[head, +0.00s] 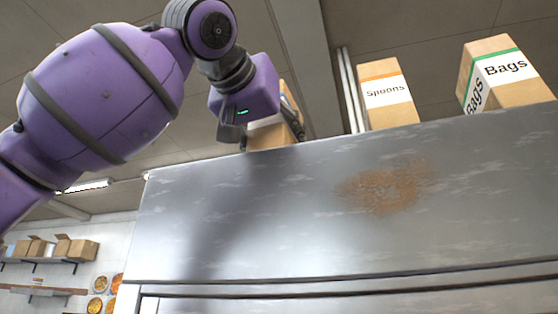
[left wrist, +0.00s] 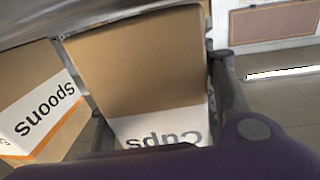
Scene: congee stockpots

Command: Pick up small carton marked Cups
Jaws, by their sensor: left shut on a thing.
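The small carton marked Cups (left wrist: 140,65) fills the middle of the left wrist view, brown with a white label that reads upside down there. In the head view the carton (head: 268,134) stands on top of the tall metal cabinet, partly hidden behind my left gripper. My left gripper (head: 292,112) is shut on the carton, with a finger along its side; in the left wrist view the gripper's fingers (left wrist: 160,100) lie on both sides of it. Whether the carton touches the cabinet top cannot be told. My right gripper is in neither view.
A Spoons carton (head: 388,94) stands just right of the Cups carton, and also shows in the left wrist view (left wrist: 35,100). A Bags carton (head: 503,75) stands farther right. The rust-stained metal cabinet (head: 250,215) is below them. A wall shelf (head: 40,261) with boxes is at lower left.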

